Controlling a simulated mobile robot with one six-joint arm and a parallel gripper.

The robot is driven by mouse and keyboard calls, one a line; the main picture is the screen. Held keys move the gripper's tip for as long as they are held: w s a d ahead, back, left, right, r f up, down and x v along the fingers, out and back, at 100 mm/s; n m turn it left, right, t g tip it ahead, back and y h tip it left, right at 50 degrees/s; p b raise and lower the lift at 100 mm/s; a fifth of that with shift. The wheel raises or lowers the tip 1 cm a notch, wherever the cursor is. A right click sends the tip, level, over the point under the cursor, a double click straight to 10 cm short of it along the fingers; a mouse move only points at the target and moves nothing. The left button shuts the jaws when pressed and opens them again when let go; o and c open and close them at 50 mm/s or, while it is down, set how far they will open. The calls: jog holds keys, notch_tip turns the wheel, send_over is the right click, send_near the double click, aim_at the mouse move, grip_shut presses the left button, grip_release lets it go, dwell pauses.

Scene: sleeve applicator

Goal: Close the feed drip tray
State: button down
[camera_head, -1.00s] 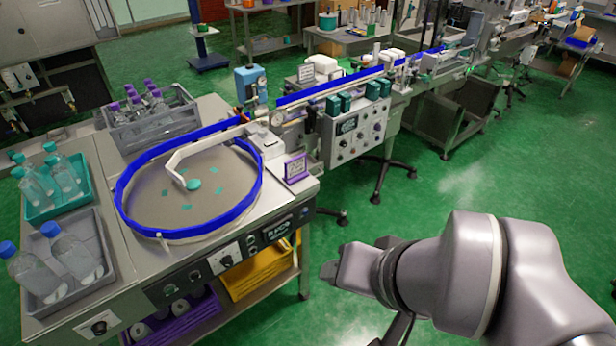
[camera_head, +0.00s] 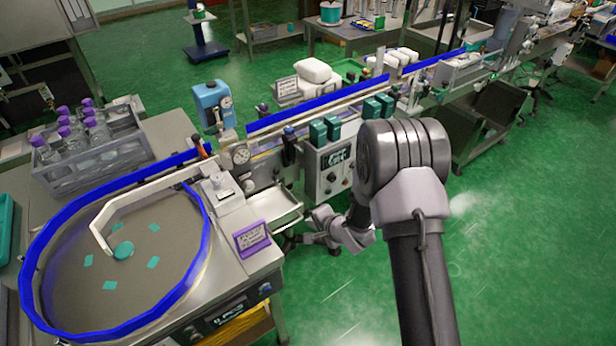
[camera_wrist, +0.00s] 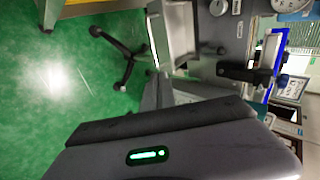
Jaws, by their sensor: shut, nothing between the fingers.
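The feed drip tray (camera_head: 277,217) is a shallow, pale metal tray below the conveyor rail, between the turntable bench and the control box. It sticks out from the machine toward the front. In the wrist view, which is turned sideways, a metal tray (camera_wrist: 172,32) at the top centre looks like the same one. My gripper (camera_head: 318,222) is shut and empty, just right of the tray in the head view. I cannot tell whether it touches the tray. In the wrist view the gripper's dark body fills the bottom and hides what lies behind it.
The turntable (camera_head: 150,255) with its blue rim stands at the left. A purple-framed sign (camera_head: 252,238) is at the bench's corner near the tray. The control box (camera_head: 335,168) is behind my arm. Green floor (camera_head: 520,270) is open at the right.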

aim_at(286, 216)
jog(key=b+x, duration=0.1)
jog(key=x, duration=0.2)
jog(key=s+b+x, duration=0.1)
jog(key=x, duration=0.3)
jog(key=s+a+f+b+x, duration=0.1)
jog(key=b+x, duration=0.1)
jog(key=x, duration=0.1)
jog(key=shift+w+f, duration=0.25)
jog(key=w+a, duration=0.1)
jog(key=w+a+b, duration=0.1)
jog(key=w, duration=0.1)
jog(key=shift+w+a+f, duration=0.1)
jog(key=shift+f, duration=0.05)
jog(key=shift+w+a, duration=0.2)
jog(key=shift+w, duration=0.2)
jog(key=shift+w, duration=0.1)
